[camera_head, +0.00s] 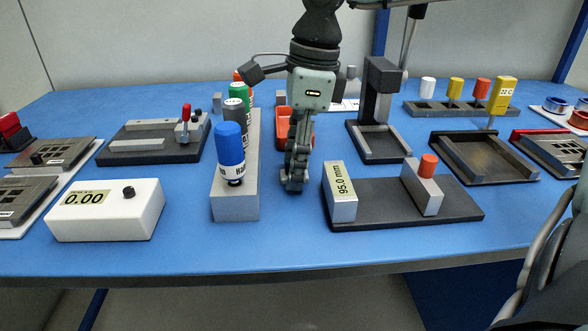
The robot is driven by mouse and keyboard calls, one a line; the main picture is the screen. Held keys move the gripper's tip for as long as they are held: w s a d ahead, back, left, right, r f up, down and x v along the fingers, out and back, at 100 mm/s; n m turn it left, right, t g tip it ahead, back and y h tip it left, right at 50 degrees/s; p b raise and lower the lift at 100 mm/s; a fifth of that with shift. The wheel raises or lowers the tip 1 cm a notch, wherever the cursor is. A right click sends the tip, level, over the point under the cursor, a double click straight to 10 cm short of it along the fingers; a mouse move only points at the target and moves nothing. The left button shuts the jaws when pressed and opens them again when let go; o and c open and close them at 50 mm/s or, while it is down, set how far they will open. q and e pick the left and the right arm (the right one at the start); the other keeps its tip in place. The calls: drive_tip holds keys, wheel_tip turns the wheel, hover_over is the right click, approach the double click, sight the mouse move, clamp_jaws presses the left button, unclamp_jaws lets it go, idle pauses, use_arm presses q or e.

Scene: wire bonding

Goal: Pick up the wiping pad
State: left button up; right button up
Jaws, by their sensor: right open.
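My right gripper (296,180) hangs down over the middle of the blue table, seen nearly edge-on, with its fingertips close to the tabletop. It is open, and I see nothing held between its fingers. An orange-red item (281,128) sits just behind the gripper and is partly covered by it. I cannot tell whether it is the wiping pad or a holder. No other thing is clearly recognisable as the wiping pad. My left gripper is not in view.
A white readout box (105,210) stands farther left. A dark fixture marked 95.0 mm (400,213) lies right. A dark stand (380,105) rises behind. The front table strip is clear.

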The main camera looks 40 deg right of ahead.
drive_tip(key=c, duration=1)
drive_tip(key=shift+r, duration=0.1)
drive_tip(key=shift+c, duration=0.2)
drive_tip(key=shift+s+d+r, duration=0.1)
drive_tip(key=shift+d+r, duration=0.1)
drive_tip(key=shift+r, duration=0.25)
drive_tip(key=r, duration=0.6)
drive_tip(key=shift+s+d+b, duration=0.25)
drive_tip(key=shift+d+b, duration=0.1)
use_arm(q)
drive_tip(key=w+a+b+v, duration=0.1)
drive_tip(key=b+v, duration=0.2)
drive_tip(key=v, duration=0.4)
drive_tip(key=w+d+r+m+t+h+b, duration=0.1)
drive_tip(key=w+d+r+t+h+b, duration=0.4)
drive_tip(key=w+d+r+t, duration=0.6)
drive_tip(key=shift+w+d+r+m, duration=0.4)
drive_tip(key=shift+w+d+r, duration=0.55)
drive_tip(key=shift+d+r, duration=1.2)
use_arm(e)
drive_tip(key=s+d, duration=0.5)
drive_tip(key=d, duration=0.3)
drive_tip(key=s+d, duration=0.4)
drive_tip(key=d, duration=0.4)
drive_tip(key=shift+s, duration=0.4)
